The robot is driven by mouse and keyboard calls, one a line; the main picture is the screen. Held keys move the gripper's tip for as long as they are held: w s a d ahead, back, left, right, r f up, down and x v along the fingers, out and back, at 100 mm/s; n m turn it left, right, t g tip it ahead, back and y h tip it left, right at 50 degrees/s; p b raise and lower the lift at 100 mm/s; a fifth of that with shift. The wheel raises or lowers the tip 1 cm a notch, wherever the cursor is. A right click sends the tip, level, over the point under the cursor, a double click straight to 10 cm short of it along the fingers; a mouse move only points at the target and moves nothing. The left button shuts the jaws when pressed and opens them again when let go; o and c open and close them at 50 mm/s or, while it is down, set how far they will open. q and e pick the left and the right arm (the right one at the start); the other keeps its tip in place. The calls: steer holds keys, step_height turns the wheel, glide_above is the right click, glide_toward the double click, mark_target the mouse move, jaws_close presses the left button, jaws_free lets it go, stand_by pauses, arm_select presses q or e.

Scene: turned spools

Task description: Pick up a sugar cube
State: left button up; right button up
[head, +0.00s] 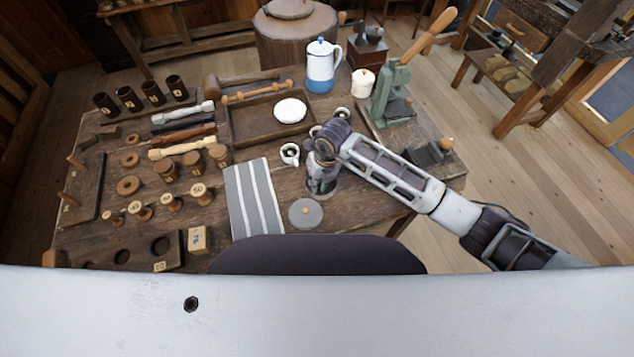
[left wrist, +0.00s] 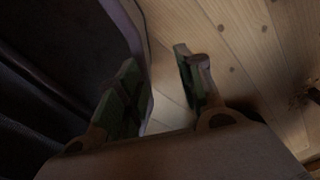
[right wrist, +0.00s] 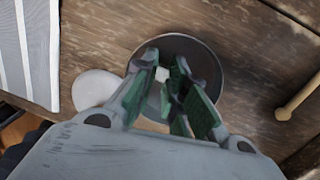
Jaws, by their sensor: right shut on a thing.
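My right gripper (head: 322,182) points down over the table, right of the striped cloth. In the right wrist view its fingers (right wrist: 168,82) are shut on a small white sugar cube (right wrist: 162,74). The fingertips are over a dark round bowl (right wrist: 207,66); I cannot tell how far the cube is from its bottom. In the head view the gripper hides the cube and most of the bowl. My left gripper (left wrist: 158,85) is open and empty over floorboards, and it is out of the head view.
A grey lid with a knob (head: 306,213) lies in front of the right gripper. A white mug (head: 290,154) stands left of it, beside the striped cloth (head: 253,199). A tray (head: 240,124), a blue-white pot (head: 321,66) and a green press (head: 391,92) stand behind. Several spools fill the left.

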steer(key=shift+a+r, duration=0.1)
steer(key=shift+r, duration=0.35)
arm_select(q)
steer(key=shift+w+a+f+b, duration=0.2)
steer(key=shift+a+f+b, duration=0.1)
steer(key=shift+a, duration=0.25)
arm_select(e)
step_height(320, 180, up, 9)
steer(key=shift+r, duration=0.15)
steer(key=shift+w, duration=0.1)
arm_select(q)
steer(key=shift+s+d, duration=0.1)
steer(key=shift+d, duration=0.05)
arm_select(e)
steer(key=shift+w, duration=0.1)
